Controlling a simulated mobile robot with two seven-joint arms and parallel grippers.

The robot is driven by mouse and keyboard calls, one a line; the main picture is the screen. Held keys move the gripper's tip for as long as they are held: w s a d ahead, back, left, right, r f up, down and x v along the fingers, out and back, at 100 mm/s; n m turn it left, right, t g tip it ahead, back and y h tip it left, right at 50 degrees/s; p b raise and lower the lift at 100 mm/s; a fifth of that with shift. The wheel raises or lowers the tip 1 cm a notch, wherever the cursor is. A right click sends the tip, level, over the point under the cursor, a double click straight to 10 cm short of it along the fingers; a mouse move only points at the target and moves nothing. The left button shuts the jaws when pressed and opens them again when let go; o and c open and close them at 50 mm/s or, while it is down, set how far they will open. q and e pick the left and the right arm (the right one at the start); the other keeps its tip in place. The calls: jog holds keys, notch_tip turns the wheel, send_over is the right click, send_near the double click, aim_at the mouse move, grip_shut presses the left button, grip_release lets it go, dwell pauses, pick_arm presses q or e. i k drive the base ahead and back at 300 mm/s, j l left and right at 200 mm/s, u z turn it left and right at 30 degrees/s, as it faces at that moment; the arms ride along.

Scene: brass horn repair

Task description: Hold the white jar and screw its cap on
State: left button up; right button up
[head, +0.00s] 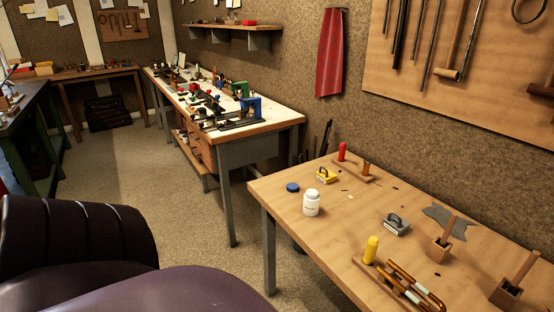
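The white jar (312,204) stands upright on the wooden table at the right, near its left end. Its top looks white, with no blue cap on it. A round blue cap (293,187) lies flat on the same table, just behind and to the left of the jar, apart from it. Neither of my grippers shows in the head view.
The wooden table (333,229) also holds a yellow-topped block (326,176), a grey block with a handle (396,225), a red-handled tool (342,152), a yellow-handled tool (371,249) and several wooden tools. A long workbench (262,114) stands behind.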

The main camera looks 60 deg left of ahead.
aim_at(310, 202)
jog(key=u, duration=1.55)
